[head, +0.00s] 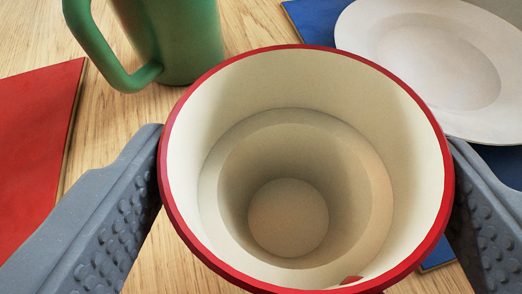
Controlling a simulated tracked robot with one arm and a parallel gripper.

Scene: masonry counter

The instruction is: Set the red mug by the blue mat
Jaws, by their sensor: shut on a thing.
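The red mug (312,180) fills the middle of the head view, seen from above into its cream inside. My gripper (305,175) is shut on it, with one grey finger against its left side and one against its right side. The mug's underside is hidden, so I cannot tell whether it touches the table. The blue mat (304,22) shows at the upper right, partly covered by a white plate (430,60), and again at the right behind the mug and finger.
A green mug (165,40) with its handle to the left stands just behind the red mug. A red mat (38,140) lies at the left. Bare wooden table (105,125) shows between the red mat and the red mug.

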